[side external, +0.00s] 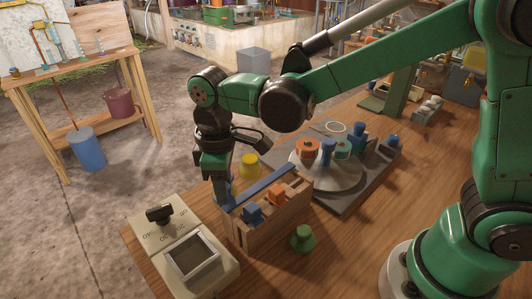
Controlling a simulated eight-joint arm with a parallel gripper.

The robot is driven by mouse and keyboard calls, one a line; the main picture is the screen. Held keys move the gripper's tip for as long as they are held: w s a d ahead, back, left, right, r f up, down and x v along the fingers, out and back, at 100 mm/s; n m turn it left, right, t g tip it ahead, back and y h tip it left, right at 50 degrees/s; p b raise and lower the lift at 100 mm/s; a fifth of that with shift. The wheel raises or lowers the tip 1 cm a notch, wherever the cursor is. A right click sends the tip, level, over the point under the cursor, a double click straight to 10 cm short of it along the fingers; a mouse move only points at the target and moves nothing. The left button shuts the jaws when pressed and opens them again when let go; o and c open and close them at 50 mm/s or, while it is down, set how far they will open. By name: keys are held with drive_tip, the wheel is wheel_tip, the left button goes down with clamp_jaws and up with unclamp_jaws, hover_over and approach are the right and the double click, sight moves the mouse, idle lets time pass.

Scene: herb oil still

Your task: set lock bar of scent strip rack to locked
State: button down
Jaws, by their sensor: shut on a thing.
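The scent strip rack (275,237) is a wooden box near the front of the table, with blue and orange pieces standing in it. Its lock bar (262,187) appears as a long flat blue bar along the rack's back upper side, slanting up to the right. My gripper (219,200) points down at the left end of the rack and is shut on the lock bar's left end. The fingertips are partly hidden by the gripper body and the rack, so the exact contact is hard to see.
A beige box with a black knob (160,212) and framed window stands left of the rack. A green knobbed piece (302,238) is in front, a yellow piece (249,165) behind. A round grey turntable (325,172) carrying coloured pieces stands behind right.

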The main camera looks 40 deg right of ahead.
drive_tip(key=shift+s, duration=1.05)
drive_tip(key=c, duration=0.6)
unclamp_jaws()
drive_tip(key=shift+r, duration=2.8)
